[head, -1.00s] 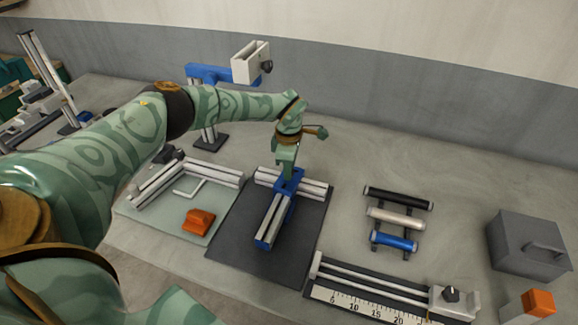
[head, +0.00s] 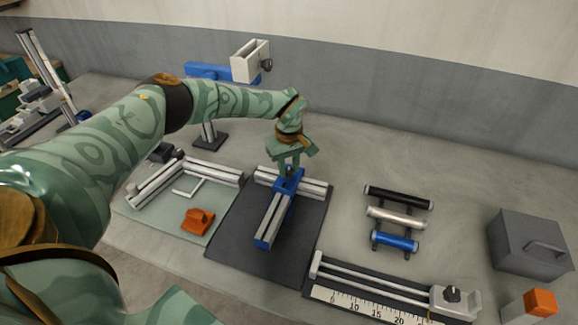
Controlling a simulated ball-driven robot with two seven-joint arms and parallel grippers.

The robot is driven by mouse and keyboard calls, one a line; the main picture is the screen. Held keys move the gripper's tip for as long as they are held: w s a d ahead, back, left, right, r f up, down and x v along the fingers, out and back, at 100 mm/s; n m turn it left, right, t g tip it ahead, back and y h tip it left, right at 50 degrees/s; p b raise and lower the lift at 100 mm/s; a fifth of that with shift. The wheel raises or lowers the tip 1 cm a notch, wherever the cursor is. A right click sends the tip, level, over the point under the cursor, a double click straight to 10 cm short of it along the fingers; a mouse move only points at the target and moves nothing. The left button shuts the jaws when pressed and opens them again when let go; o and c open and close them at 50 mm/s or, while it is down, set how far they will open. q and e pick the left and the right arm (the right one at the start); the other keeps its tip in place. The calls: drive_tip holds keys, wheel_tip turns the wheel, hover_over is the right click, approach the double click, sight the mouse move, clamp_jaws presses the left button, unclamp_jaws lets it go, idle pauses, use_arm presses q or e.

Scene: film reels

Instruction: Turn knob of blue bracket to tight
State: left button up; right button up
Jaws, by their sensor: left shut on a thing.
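The blue bracket (head: 290,184) sits where two silver rails (head: 305,187) meet on the dark mat (head: 235,238). My left gripper (head: 288,170) points down at the top of the bracket. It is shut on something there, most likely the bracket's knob. The knob itself is hidden by the fingers, so I cannot tell how tight it is. My right gripper is not in view.
Left of the mat, a pale tray (head: 140,212) bears silver rails, a white hex key and an orange block (head: 198,221). Right of it stand a rack of rollers (head: 397,216), a scaled rail gauge (head: 375,288) and a grey box (head: 528,243). A blue-armed stand (head: 205,72) rises behind.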

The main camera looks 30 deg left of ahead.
sight(289, 170)
use_arm(q)
drive_tip(key=shift+m, duration=1.1)
drive_tip(key=o, duration=1)
wheel_tip(289, 170, up, 16)
drive_tip(key=p, duration=0.2)
drive_tip(key=shift+r, duration=0.2)
drive_tip(key=shift+f, duration=0.1)
